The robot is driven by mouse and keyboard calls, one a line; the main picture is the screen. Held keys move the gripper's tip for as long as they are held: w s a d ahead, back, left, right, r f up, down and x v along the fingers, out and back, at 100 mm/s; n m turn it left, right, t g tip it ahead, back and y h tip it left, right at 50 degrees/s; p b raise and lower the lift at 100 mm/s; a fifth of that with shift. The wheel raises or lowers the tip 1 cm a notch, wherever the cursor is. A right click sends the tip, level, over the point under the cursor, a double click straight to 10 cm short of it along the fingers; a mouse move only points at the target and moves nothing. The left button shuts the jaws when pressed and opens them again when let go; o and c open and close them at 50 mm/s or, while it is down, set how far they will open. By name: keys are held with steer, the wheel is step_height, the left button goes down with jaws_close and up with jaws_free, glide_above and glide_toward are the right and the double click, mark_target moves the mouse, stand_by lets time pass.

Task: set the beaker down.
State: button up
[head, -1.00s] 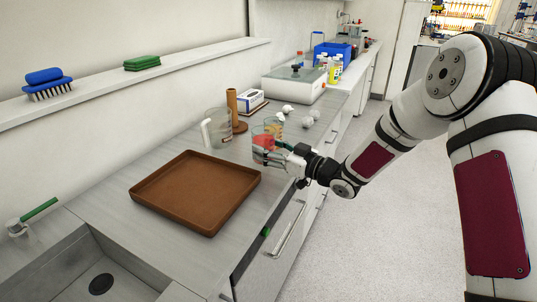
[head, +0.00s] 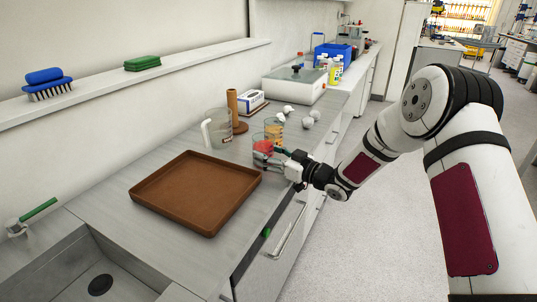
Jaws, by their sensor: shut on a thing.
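A small clear beaker with red contents (head: 263,146) is between the fingers of my gripper (head: 269,159), near the counter's front edge. My gripper is shut on it from the right. The beaker looks upright and is just beyond the far right corner of the brown tray (head: 150,206). Its base is partly hidden by the fingers, and I cannot tell whether it touches the counter. A second beaker with orange contents (head: 274,129) stands just behind it.
A large clear jug (head: 220,130) stands left of the beakers, near a brown cylinder (head: 232,103). Several white round things (head: 309,121) lie behind. A sink (head: 95,270) is at the front left.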

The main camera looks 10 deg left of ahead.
steer(key=o, duration=1.1)
steer(key=shift+f, duration=0.1)
steer(key=shift+o, duration=0.6)
steer(key=shift+r, duration=0.2)
steer(key=v, duration=1.2)
